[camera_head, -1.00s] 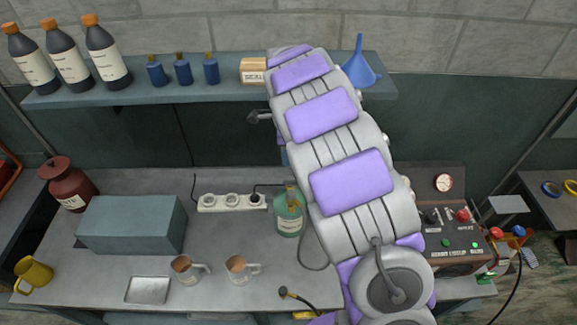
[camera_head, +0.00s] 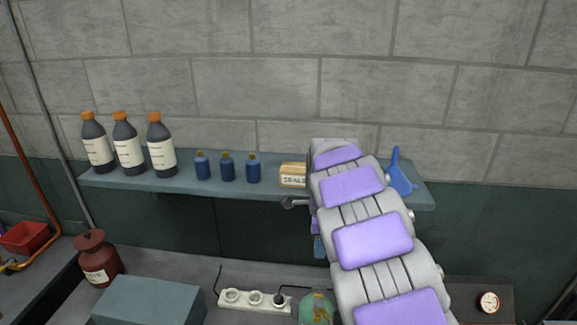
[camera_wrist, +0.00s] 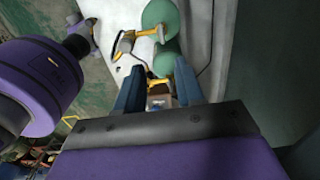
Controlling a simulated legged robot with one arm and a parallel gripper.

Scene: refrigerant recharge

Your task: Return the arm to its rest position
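My purple and grey arm rises in front of the shelf in the head view, over the right part of the bench. My gripper (camera_wrist: 158,82) shows in the wrist view as two blue fingers standing apart. Nothing is clearly held between them; a small brown and yellow shape shows in the gap, and I cannot tell how far beyond it is. In the head view the gripper is mostly hidden behind the arm. A green bottle (camera_head: 315,309) stands on the bench just left of the arm, cut by the lower edge.
The wall shelf (camera_head: 200,184) holds dark orange-capped bottles (camera_head: 128,148), small blue bottles (camera_head: 227,168), a small box (camera_head: 293,175) and a blue funnel (camera_head: 399,175). On the bench are a power strip (camera_head: 255,301), a grey box (camera_head: 150,302) and a red-brown jug (camera_head: 97,260). A gauge (camera_head: 489,302) is at right.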

